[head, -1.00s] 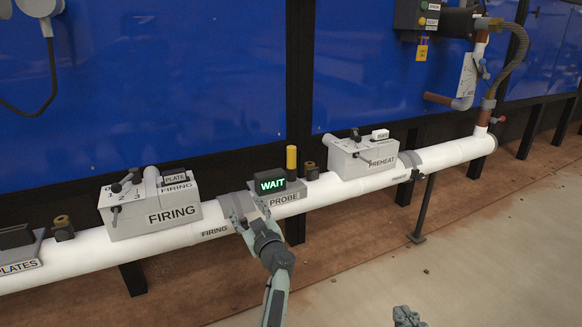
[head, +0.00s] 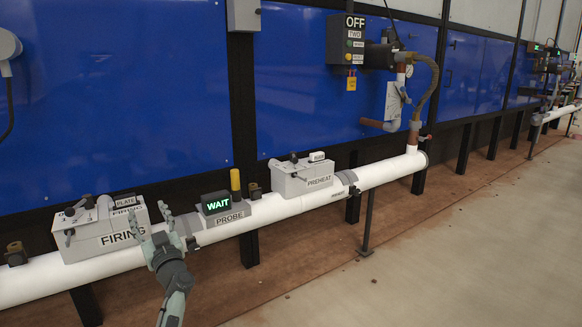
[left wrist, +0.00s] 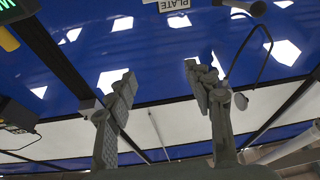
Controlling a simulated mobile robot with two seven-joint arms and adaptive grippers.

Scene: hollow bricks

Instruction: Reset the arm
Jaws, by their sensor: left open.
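My left gripper (head: 153,228) is in front of the white pipe in the head view, between the FIRING box and the PROBE display. Its fingers are spread and nothing is between them. In the left wrist view the two fingers (left wrist: 168,92) stand apart, with blue panels behind them. My right gripper is not in view.
The grey FIRING box (head: 105,238), the PROBE display (head: 222,208) reading WAIT and the PREHEAT box (head: 302,180) sit on the white pipe (head: 275,214). A dark OFF control box (head: 350,45) hangs above. The floor (head: 440,240) at right is clear.

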